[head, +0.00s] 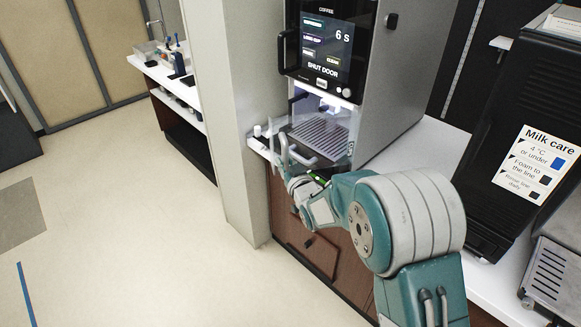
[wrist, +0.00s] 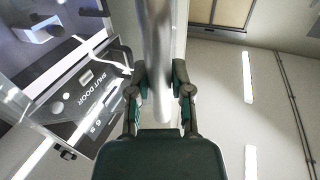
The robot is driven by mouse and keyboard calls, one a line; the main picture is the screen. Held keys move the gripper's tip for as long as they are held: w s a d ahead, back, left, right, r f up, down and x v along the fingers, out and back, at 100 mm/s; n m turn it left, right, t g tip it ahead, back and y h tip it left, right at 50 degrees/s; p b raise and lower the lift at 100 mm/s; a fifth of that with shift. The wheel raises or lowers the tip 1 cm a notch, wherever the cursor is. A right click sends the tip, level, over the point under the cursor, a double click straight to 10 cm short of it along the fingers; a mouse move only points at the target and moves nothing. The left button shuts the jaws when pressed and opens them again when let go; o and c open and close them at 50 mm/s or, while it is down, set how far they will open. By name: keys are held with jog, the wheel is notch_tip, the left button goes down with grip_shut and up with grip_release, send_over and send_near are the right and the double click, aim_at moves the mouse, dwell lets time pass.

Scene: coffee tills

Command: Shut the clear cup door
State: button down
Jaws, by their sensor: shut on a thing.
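The coffee machine (head: 375,80) stands on the counter, and its screen (head: 326,45) reads "SHUT DOOR" and "6 s". The clear cup door is see-through and hard to make out in front of the lit cup bay (head: 322,108); its exact angle cannot be told. An upright pale bar, the door handle (head: 283,146), stands at the bay's left front. My gripper (head: 290,180) is at its lower end. In the wrist view the metal handle (wrist: 158,45) runs between the two fingers of my gripper (wrist: 161,82), which are closed around it.
A slotted drip tray (head: 320,136) lies in the bay floor. A pale pillar (head: 240,130) stands close at the left. A black machine with a "Milk care" label (head: 537,166) stands at the right. The floor (head: 120,220) at the left is clear.

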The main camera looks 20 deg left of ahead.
jog(key=shift+w+a, duration=0.3)
jog(key=shift+a, duration=0.3)
jog(key=shift+w+a, duration=0.3)
jog(key=shift+a, duration=0.3)
jog(key=shift+c, duration=2.3)
grip_release()
jog(key=v, duration=1.2)
